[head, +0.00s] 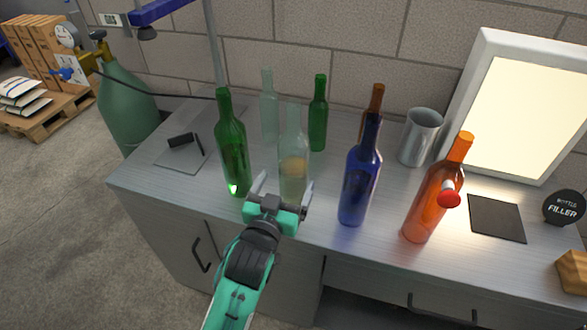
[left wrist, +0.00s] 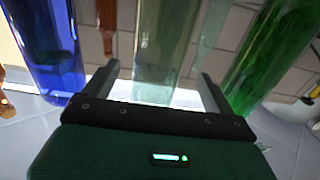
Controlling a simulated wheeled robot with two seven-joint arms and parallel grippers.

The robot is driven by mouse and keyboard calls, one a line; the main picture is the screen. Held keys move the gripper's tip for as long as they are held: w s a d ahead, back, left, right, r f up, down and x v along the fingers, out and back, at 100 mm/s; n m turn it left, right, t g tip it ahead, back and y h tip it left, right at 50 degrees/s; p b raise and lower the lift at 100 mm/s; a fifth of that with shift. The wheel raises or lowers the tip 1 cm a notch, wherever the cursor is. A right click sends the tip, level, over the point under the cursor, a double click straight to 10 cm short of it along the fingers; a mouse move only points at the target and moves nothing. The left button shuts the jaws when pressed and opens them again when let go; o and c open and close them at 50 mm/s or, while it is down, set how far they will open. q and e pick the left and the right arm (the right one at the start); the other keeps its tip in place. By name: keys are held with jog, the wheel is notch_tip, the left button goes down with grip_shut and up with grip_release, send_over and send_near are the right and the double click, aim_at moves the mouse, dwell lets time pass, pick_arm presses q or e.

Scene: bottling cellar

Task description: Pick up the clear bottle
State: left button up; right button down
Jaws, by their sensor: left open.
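A clear, pale bottle (head: 292,150) with some yellowish contents stands upright near the front of the counter. My left gripper (head: 283,190) is open, low at the bottle's front, with one finger on each side of it. In the left wrist view, the clear bottle (left wrist: 165,45) shows between the two open fingers (left wrist: 160,82); the gripper body hides its base. I cannot tell whether either finger touches the glass. A second pale, see-through bottle (head: 268,105) stands farther back. My right gripper is not in view.
A green bottle (head: 232,150) stands close left and a blue one (head: 358,180) to the right. Another green bottle (head: 318,115), a brown bottle (head: 374,98) and a metal cup (head: 420,138) are behind. An orange bottle (head: 425,205) and a bright panel (head: 530,110) are farther right.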

aim_at(294, 169)
pick_arm(q)
jog(key=shift+p+x, duration=0.3)
jog(key=shift+x, duration=2.55)
jog(key=shift+d, duration=0.1)
jog(key=c, duration=1.4)
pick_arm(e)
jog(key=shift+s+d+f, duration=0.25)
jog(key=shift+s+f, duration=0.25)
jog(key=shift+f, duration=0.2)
pick_arm(q)
jog(key=shift+r, duration=0.15)
